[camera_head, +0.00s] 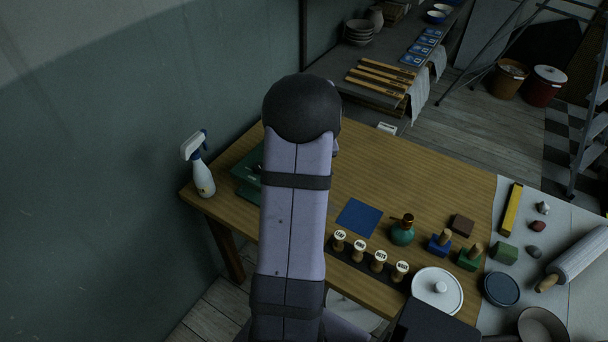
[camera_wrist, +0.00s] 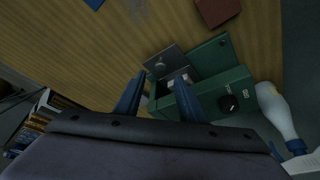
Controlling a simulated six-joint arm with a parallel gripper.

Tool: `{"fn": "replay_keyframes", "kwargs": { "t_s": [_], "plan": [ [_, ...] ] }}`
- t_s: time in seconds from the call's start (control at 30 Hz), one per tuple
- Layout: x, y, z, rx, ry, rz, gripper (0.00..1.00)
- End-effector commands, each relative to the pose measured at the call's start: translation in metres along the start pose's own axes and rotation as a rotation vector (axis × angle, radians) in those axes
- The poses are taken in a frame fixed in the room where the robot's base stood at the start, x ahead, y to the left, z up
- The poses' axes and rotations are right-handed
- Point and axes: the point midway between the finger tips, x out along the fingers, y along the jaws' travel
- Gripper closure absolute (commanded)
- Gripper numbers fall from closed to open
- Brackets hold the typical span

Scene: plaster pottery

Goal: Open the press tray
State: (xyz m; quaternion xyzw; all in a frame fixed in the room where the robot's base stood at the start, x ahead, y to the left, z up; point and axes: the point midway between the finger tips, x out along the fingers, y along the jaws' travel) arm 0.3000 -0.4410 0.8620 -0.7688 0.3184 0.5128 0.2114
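The green press (camera_wrist: 222,88) shows in the wrist view as a dark green box with a black round knob and small pale labels. A grey flat piece with a round knob (camera_wrist: 172,62), which looks like the tray front, stands at its near-table side; how far it is pulled out I cannot tell. My gripper (camera_wrist: 161,76) has its two blue fingers apart, pointing at this grey piece, with no object clearly held. Whether they touch it I cannot tell. In the head view the press (camera_head: 246,178) is mostly hidden behind my arm, and the gripper is hidden.
A white spray bottle (camera_head: 198,166) stands left of the press, close to it; it also shows in the wrist view (camera_wrist: 276,108). The wooden table's (camera_head: 420,175) back middle is clear.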

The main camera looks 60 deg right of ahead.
Motion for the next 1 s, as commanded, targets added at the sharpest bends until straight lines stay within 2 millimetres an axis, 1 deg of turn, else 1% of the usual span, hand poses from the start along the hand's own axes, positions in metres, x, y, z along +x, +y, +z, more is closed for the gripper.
{"fn": "replay_keyframes", "kwargs": {
  "t_s": [0.4, 0.5, 0.7, 1.0],
  "plan": [
    [0.047, -0.001, 0.001, 0.0, -0.005, -0.002, 0.64],
    [0.056, -0.001, 0.001, 0.002, -0.003, -0.002, 0.64],
    [0.066, -0.001, 0.001, 0.001, -0.002, -0.001, 0.64],
    [0.067, -0.001, 0.001, 0.001, -0.001, -0.001, 0.64]
  ]
}}
